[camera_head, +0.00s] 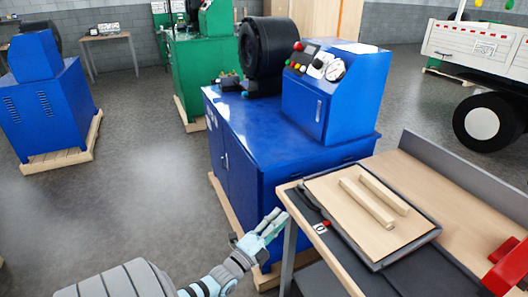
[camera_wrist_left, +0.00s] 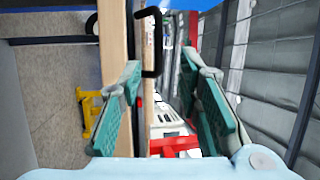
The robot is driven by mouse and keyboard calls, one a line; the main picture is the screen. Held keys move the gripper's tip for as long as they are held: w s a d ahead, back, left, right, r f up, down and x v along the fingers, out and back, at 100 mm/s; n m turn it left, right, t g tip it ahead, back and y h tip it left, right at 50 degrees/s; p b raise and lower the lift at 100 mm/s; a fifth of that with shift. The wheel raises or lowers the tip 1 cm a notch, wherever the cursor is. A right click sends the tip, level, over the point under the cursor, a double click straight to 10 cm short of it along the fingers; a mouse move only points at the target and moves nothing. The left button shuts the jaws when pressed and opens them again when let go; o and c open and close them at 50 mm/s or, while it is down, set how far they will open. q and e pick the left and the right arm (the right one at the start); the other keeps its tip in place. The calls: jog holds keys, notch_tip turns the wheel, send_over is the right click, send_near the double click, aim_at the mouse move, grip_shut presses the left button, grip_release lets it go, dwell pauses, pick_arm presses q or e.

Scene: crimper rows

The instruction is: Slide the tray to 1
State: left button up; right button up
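The tray (camera_head: 430,236) is a dark-rimmed board with a pale wooden top, lying on the workbench at the right of the head view. Two wooden bars (camera_head: 368,200) lie on it. A small tag reading 0 (camera_head: 320,229) and a red mark (camera_head: 327,223) are at its near left side. My left gripper (camera_head: 274,220) is left of the bench edge, apart from the tray. In the left wrist view its fingers (camera_wrist_left: 160,70) are spread and empty. A black C-shaped handle (camera_wrist_left: 157,42) shows beyond them, between the tips. My right gripper is in neither view.
A blue crimper machine (camera_head: 290,130) stands just behind and left of the bench. The bench has a grey raised back edge (camera_head: 465,175). A red object (camera_head: 508,268) is at the bench's right. Open floor (camera_head: 130,190) lies left of my arm.

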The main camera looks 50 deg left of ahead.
pick_arm(q)
jog(key=s+d+f+n+g, duration=0.1)
jog(key=s+f+n+g, duration=0.3)
jog(key=f, duration=1)
jog(key=shift+s+d+f+g+b, duration=0.15)
jog(key=shift+s+f+g+b, duration=0.2)
jog(key=shift+s, duration=0.7)
jog(key=shift+n, duration=0.3)
